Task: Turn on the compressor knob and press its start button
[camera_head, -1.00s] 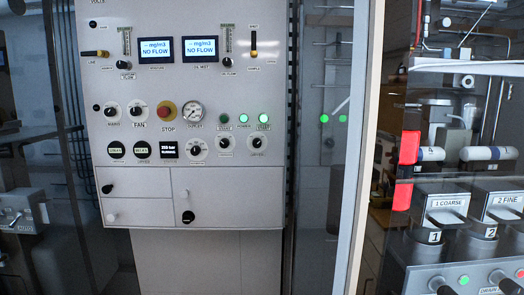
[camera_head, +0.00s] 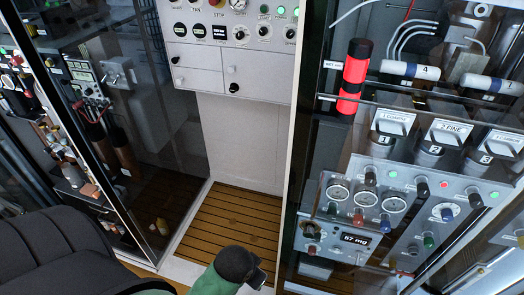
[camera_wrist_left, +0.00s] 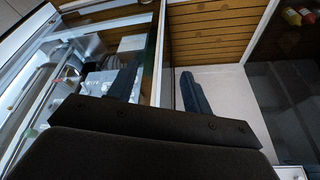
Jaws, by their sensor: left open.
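The white control panel (camera_head: 205,55) hangs at the top of the head view, its upper part cut off. Small dark knobs, among them the right one (camera_head: 290,33), sit in its lower rows. Round green lights or buttons (camera_head: 280,11) are above them. Their labels are too small to read, so I cannot tell which is the compressor knob or start button. My left gripper (camera_head: 258,279) is low at the bottom of the head view, well below the panel. In the left wrist view its two dark fingers (camera_wrist_left: 160,88) are apart with nothing between them. My right gripper is not in view.
A slatted wooden floor (camera_head: 230,225) lies below the panel. A glass door (camera_head: 135,120) stands at left. At right, glazed equipment (camera_head: 400,190) holds gauges, buttons and a lit red lamp (camera_head: 352,75). Open space lies between them.

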